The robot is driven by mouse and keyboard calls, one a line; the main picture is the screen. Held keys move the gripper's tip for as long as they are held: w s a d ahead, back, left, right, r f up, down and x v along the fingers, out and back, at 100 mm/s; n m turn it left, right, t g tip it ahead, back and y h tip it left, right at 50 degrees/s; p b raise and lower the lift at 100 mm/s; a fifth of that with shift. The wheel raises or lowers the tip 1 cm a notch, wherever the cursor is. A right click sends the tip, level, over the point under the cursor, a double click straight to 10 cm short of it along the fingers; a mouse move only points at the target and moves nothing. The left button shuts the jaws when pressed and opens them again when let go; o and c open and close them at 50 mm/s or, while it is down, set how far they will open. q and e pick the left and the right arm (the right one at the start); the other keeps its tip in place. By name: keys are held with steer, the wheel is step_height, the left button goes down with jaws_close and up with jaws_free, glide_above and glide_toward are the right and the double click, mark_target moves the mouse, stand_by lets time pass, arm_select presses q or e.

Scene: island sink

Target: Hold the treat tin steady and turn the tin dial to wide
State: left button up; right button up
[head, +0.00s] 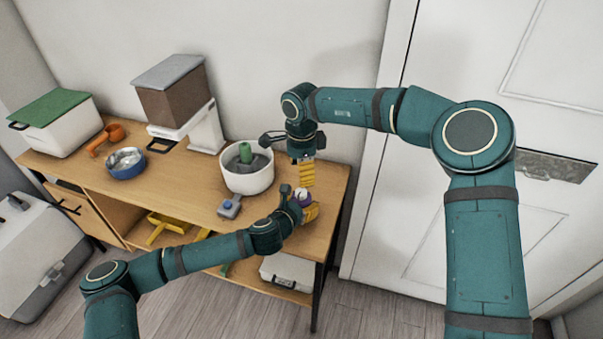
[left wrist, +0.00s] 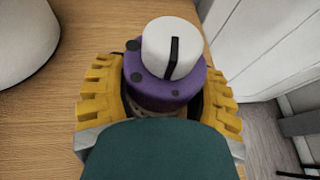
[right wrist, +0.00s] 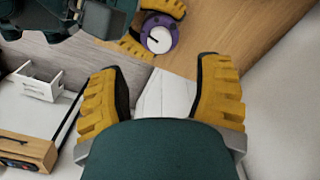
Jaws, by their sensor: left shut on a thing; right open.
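The treat tin (left wrist: 152,92) is purple and stands upright near the right end of the wooden table. Its white dial (left wrist: 157,32) on top has a black pointer line, running roughly up and down in the left wrist view. Dark marks show on the purple rim; I cannot read which is wide. My left gripper (left wrist: 160,88) is shut on the tin, with yellow fingers on both sides. In the head view the tin (head: 301,195) is small and partly hidden by that gripper. My right gripper (right wrist: 161,78) is open and empty, above and apart from the tin (right wrist: 172,28).
A white bowl (head: 235,180) with a green-topped piece inside stands left of the tin, and a small grey item with a blue button (head: 228,205) lies in front. A brown-and-white dispenser (head: 205,128), blue bowl (head: 126,170) and green-lidded bin (head: 62,135) stand farther left.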

mark_target(301, 191)
step_height(301, 191, down, 8)
steer(key=n, duration=0.4)
stand_by(1.0)
jaws_close()
